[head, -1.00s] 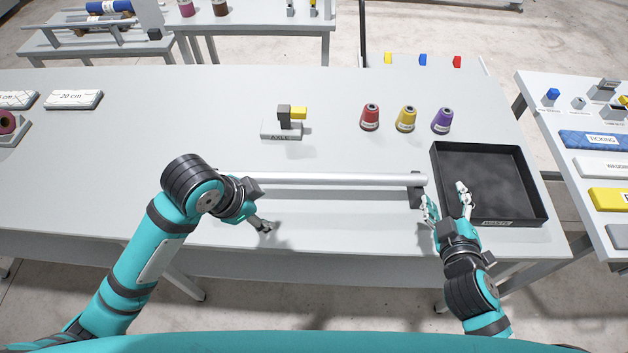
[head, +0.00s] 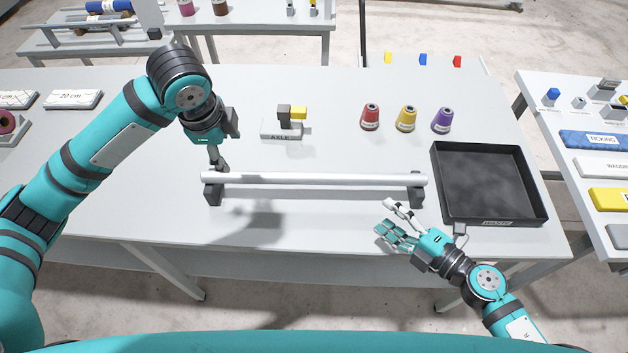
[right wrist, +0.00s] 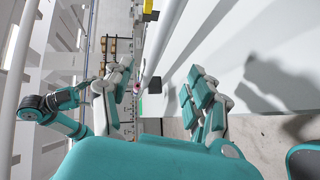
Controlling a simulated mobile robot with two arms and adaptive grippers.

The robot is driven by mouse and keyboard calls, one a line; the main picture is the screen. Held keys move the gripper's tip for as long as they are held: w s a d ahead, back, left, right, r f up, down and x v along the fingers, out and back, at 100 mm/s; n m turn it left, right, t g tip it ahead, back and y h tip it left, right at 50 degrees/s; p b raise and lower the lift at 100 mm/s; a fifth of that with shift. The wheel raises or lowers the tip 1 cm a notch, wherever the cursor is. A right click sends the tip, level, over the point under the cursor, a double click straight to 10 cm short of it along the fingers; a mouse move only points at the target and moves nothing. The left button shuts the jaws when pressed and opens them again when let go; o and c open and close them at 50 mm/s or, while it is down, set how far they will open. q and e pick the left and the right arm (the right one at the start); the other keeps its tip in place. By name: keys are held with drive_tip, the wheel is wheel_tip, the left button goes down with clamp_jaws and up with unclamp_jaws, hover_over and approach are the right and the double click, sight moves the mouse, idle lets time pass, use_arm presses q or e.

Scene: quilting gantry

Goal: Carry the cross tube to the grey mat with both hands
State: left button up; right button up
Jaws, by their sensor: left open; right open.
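The cross tube (head: 315,179), a long pale rod, lies level across two dark supports, the left support (head: 213,190) and the right support (head: 417,190), on the light grey table. My left gripper (head: 217,160) is open, above or just behind the tube's left end, fingers pointing down; I cannot tell if it touches. My right gripper (head: 389,218) is open and empty, in front of the tube's right part and apart from it. Its spread fingers (right wrist: 158,88) also show in the right wrist view. I cannot make out a grey mat.
A black tray (head: 490,185) stands right of the tube. Behind it are red (head: 370,118), yellow (head: 406,119) and purple (head: 441,121) cones. An axle block (head: 281,130) stands behind the tube. The table's front edge is close to my right gripper.

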sight(242, 175)
use_arm(q)
drive_tip(key=x, duration=1.6)
drive_tip(key=shift+w+f, duration=0.1)
drive_tip(key=shift+f, duration=0.25)
use_arm(e)
drive_tip(key=x, duration=1.6)
drive_tip(key=shift+w+a+f, duration=0.15)
drive_tip(key=shift+w+a, duration=0.1)
drive_tip(key=shift+a, duration=0.05)
use_arm(q)
clamp_jaws()
use_arm(e)
clamp_jaws()
use_arm(q)
drive_tip(key=shift+r, duration=0.1)
use_arm(e)
drive_tip(key=shift+d, duration=0.1)
